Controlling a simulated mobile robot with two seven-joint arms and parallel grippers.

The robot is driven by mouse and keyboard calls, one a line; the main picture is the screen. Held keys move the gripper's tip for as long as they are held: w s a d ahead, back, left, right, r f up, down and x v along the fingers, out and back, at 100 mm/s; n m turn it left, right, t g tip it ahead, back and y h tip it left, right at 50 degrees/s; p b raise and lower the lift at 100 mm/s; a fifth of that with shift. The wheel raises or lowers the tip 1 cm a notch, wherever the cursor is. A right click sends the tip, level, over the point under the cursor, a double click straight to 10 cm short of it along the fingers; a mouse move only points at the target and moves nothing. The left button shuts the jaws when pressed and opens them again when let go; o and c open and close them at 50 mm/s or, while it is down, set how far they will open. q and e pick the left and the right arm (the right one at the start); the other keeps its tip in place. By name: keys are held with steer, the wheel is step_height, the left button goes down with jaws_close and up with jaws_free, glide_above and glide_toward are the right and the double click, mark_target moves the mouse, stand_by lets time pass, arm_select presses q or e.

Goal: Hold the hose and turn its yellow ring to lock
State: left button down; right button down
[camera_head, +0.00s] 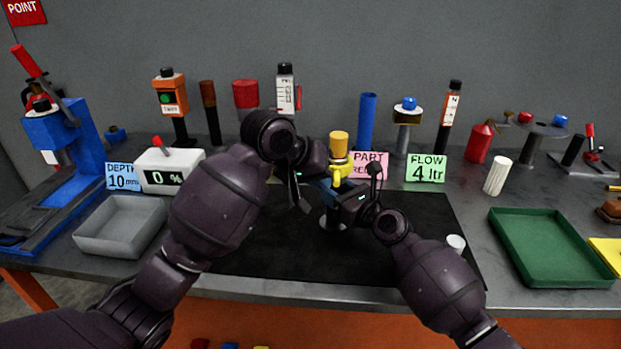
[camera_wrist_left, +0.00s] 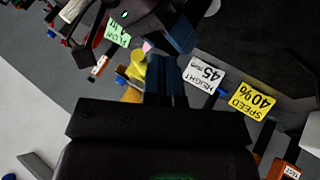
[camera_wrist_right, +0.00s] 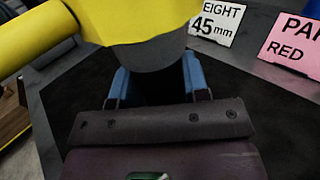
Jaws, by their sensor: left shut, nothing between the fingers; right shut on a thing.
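The yellow ring (camera_head: 345,171) with a side arm stands upright at the middle of the black mat, below a yellow cylinder (camera_head: 339,145). In the right wrist view the yellow part (camera_wrist_right: 130,20) fills the top, with a grey round part (camera_wrist_right: 150,52) beneath it. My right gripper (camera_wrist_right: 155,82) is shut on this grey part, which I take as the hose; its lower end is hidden. My left gripper (camera_wrist_left: 167,78) is shut and empty, its blue fingers together beside the yellow part (camera_wrist_left: 137,62). I cannot tell whether they touch it.
Signs and upright tools line the back of the bench, including a blue tube (camera_head: 367,120). A grey tray (camera_head: 120,247) is at left, a green tray (camera_head: 553,275) at right. A small white cylinder (camera_head: 456,243) is near my right arm. The black mat (camera_head: 275,255) is otherwise clear.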

arm_select(q)
steer(key=shift+d, duration=0.1)
stand_by(0.4)
steer(key=shift+d+n+t+y, duration=0.15)
steer(key=shift+n+t+y, duration=0.15)
steer(key=shift+n, duration=0.3)
steer(key=shift+s+d+n+t+y, duration=0.15)
steer(key=shift+d+n+t+y, duration=0.15)
steer(key=shift+n, duration=0.3)
steer(key=shift+s+d+n+t+y, duration=0.2)
steer(key=shift+d+n+t+y, duration=0.1)
steer(key=shift+d+n, duration=0.45)
steer(key=shift+w+d+n+t+y, duration=0.15)
steer(key=shift+d+n+t+y, duration=0.15)
steer(key=shift+d+n+y, duration=0.7)
steer(key=shift+w+a, duration=0.1)
